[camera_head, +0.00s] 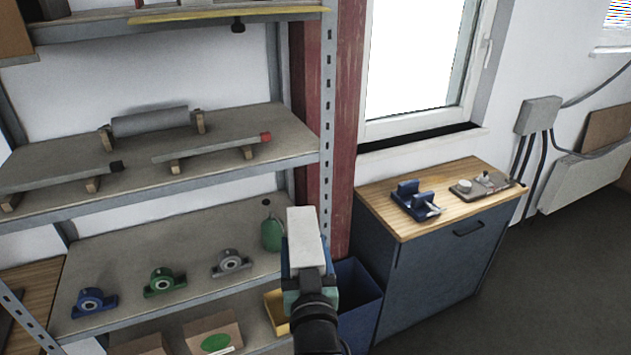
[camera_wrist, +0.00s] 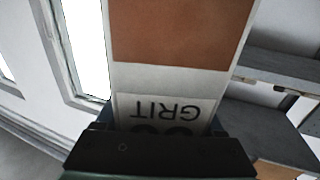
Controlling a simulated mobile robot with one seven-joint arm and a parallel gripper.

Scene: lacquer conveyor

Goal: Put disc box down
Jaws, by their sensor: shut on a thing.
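The disc box (camera_head: 305,236) is a pale, narrow box held upright in my gripper (camera_head: 306,278) in the head view, in front of the shelf rack's right post. In the wrist view the disc box (camera_wrist: 182,35) shows a brown panel and a white label with upside-down "GRIT" lettering. My gripper (camera_wrist: 160,140) is shut on its near end there. The box is off any surface as far as I can see. Its far end lies outside the wrist view.
A blue bin (camera_head: 357,290) stands behind my gripper. A wood-topped cabinet (camera_head: 405,228) carries a blue vise (camera_head: 415,200) and a small device (camera_head: 481,185). Floor at right is clear.

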